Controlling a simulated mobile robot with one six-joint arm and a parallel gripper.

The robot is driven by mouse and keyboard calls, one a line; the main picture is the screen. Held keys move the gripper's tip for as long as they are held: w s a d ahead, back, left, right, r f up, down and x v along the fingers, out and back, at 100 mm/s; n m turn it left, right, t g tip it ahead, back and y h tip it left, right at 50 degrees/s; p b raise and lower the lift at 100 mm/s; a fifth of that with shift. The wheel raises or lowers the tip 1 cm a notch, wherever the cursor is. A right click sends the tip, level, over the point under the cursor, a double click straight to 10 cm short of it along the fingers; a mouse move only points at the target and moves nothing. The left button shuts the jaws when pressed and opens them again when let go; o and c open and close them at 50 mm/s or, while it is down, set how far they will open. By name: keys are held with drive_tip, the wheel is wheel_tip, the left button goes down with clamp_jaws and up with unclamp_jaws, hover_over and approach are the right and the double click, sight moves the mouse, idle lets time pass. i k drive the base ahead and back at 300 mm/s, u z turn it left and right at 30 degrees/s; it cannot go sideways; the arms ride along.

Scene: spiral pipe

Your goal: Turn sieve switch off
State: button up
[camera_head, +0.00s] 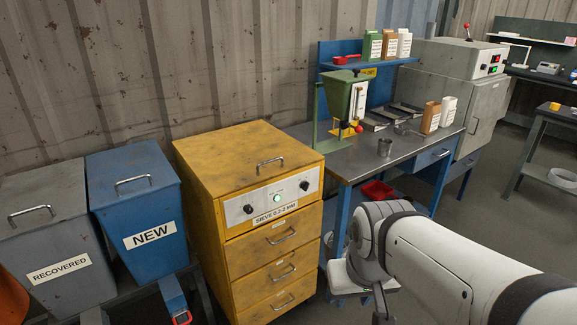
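The sieve is a worn yellow cabinet (205,225) left of centre, labelled "SIEVE 0.2-2 MM" (275,214). Its pale front panel (262,204) carries a green lit round button or lamp (277,198) in the middle. A black knob sits on each side of it, one at left (249,209) and one at right (304,185). The panel's small print is too small to read. My white arm enters at the lower right, in front of and to the right of the cabinet. I cannot make out my gripper's fingers. Nothing covers the panel.
Below the panel are several drawers with handles (283,237). At left stand a blue "NEW" bin (125,192) and a grey "RECOVERED" bin (38,230). At right is a metal-topped bench (345,160) with a green hopper (345,95). Open floor shows at far right.

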sight(305, 185)
drive_tip(key=i, duration=0.85)
drive_tip(key=u, duration=0.7)
drive_tip(key=k, duration=1.25)
drive_tip(key=z, duration=0.8)
drive_tip(key=i, duration=1)
drive_tip(key=z, duration=0.05)
